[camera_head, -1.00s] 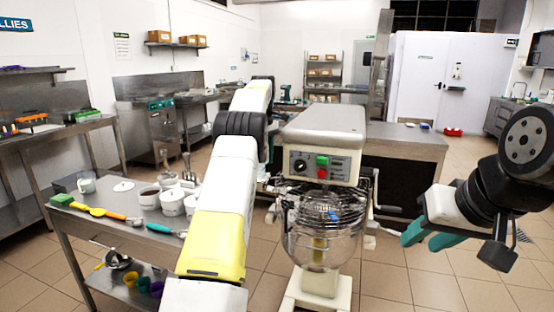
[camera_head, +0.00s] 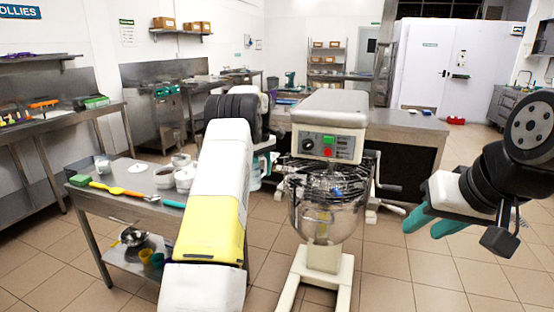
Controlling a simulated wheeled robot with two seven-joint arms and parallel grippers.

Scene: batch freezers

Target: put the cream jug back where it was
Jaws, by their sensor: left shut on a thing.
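My left arm reaches away from me through the middle of the head view, and its forearm hides most of its gripper (camera_head: 268,158). Past its right edge shows a small part of a pale blue-white vessel, which looks like the cream jug (camera_head: 256,176), held up beside the mixer. Its base and handle are hard to make out. My right gripper (camera_head: 434,222), with teal fingers, is at the right, empty, its fingers a little apart.
A planetary mixer (camera_head: 331,130) with a wire guard and bowl stands close ahead. A steel side table (camera_head: 120,176) at the left bears white tubs (camera_head: 185,178), a glass cup (camera_head: 103,166) and utensils. A steel counter (camera_head: 410,130) stands behind the mixer.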

